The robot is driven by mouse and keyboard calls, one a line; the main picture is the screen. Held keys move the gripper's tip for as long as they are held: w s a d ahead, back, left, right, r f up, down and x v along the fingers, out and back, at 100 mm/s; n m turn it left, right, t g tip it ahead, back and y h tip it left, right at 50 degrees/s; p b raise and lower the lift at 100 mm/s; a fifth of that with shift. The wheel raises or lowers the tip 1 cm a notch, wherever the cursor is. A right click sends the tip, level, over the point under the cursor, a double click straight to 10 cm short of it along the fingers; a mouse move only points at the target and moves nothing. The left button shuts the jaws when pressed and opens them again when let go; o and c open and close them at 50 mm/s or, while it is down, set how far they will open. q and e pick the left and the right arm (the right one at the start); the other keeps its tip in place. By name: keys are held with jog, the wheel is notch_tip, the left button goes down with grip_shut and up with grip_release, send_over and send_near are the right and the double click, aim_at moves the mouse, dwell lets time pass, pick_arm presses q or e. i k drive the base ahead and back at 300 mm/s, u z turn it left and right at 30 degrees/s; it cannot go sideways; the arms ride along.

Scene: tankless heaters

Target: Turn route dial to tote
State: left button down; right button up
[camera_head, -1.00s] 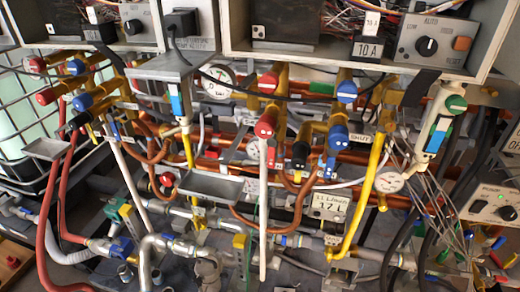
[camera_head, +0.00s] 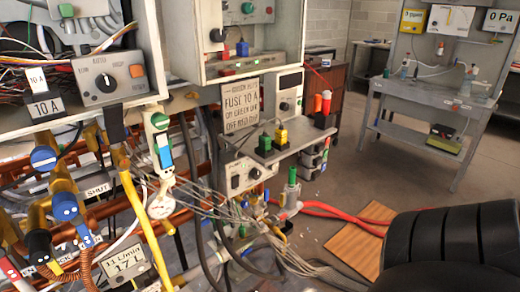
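Several dials are in view, and none has a legible route or tote label. A black dial (camera_head: 106,82) with an orange button sits on the grey panel at upper left. Another black dial (camera_head: 254,173) is on a small grey control box (camera_head: 240,178) under the shelf at centre. A black knob (camera_head: 217,35) shows on the upper white cabinet, and one more (camera_head: 284,105) on a white box behind the shelf. A black ribbed part of my own arm fills the lower right. Neither gripper shows.
Valves, pipes and hanging cables crowd the left and centre. A shelf (camera_head: 290,142) with green and yellow connectors juts out at centre. Red hoses (camera_head: 335,209) run past a wooden board (camera_head: 368,238) on the floor. Open floor (camera_head: 375,165) leads to a grey workbench (camera_head: 440,95).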

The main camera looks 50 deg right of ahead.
aim_at(274, 167)
jog(key=z, duration=0.9)
jog(key=k, duration=0.25)
jog(key=z, duration=1.5)
jog(key=i, duration=0.85)
jog(key=u, duration=0.85)
jog(key=i, duration=0.4)
jog(key=u, duration=0.5)
